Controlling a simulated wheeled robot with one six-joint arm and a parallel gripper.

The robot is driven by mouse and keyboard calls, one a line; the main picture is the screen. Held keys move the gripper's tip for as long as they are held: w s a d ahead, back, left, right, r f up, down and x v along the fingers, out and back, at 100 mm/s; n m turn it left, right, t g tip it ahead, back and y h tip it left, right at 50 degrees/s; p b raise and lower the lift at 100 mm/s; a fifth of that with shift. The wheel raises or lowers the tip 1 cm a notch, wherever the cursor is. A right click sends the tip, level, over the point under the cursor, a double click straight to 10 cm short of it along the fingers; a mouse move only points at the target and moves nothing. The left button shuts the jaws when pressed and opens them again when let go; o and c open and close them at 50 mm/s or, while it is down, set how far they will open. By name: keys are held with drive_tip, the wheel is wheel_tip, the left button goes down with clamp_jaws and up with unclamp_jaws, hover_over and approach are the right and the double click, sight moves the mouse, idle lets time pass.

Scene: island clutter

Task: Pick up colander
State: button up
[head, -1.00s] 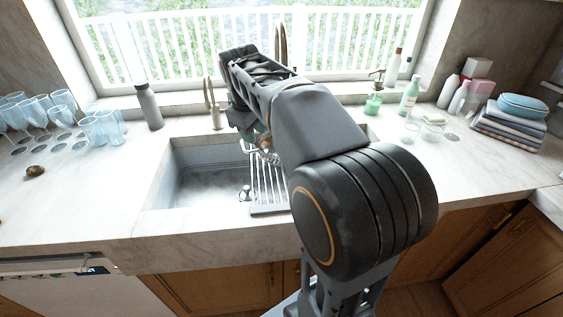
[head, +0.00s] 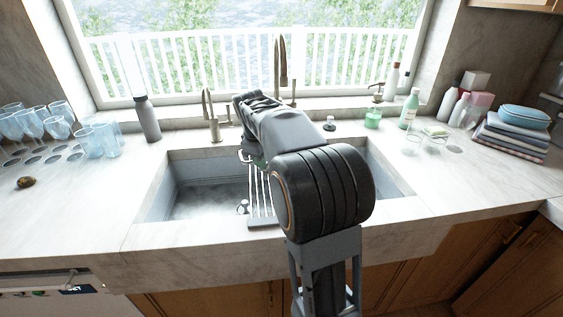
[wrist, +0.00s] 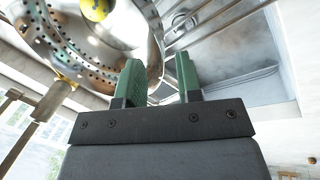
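The colander (wrist: 85,55) is a shiny perforated metal bowl at the upper left of the wrist view, with yellow round things (wrist: 95,8) inside it. My gripper (wrist: 158,65) has two green fingers spread apart. The colander's right edge reaches into the gap between them, with the left finger overlapping the bowl in the picture. I cannot tell whether either finger touches it. In the head view my arm hides nearly all of the colander and the gripper.
A sink (head: 190,205) with a slatted rack (head: 259,195) lies below my arm. Faucets (head: 210,115) stand behind it. Glasses (head: 95,140) and a grey bottle (head: 147,118) are at left; bottles (head: 409,108) and folded towels (head: 512,135) at right. The front left counter is mostly clear.

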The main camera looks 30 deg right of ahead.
sight(265, 171)
drive_tip(key=shift+x, duration=2.5)
clamp_jaws()
